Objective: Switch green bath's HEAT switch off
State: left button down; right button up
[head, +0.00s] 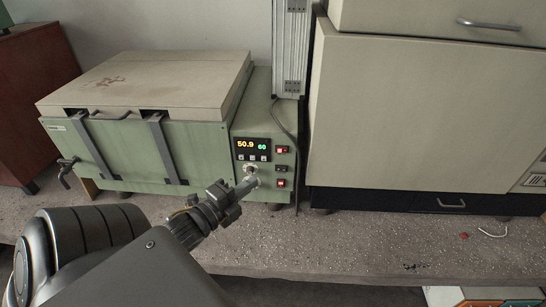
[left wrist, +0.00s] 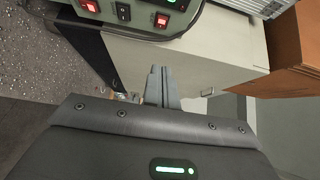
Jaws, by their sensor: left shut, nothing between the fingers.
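The green bath (head: 140,150) stands on the bench at the left, with a pale lid on top. Its control panel at the right end has a lit display (head: 251,145) reading 50.9 and 60. Beside it is a column of rocker switches: a red lit top one (head: 282,150), a dark middle one (head: 281,168) and a red lit bottom one (head: 281,183). Their labels are too small to read. My left gripper (head: 249,183) is shut and empty, in front of the panel's lower part. In the left wrist view its fingers (left wrist: 161,88) point toward the panel's switches (left wrist: 124,12), apart from them.
A large beige cabinet (head: 410,110) stands right of the bath, with a dark drawer below. A cable (head: 293,140) hangs along the panel's right side. A drain tap (head: 66,170) juts out at the bath's left. Bench front is mostly clear.

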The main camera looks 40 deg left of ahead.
pick_arm(q)
jog(key=p, duration=0.2)
send_near(284, 150)
jog(key=w+d, duration=0.1)
jog(key=w, duration=0.3)
jog(key=shift+w+a, duration=0.55)
jog(key=shift+w, duration=0.2)
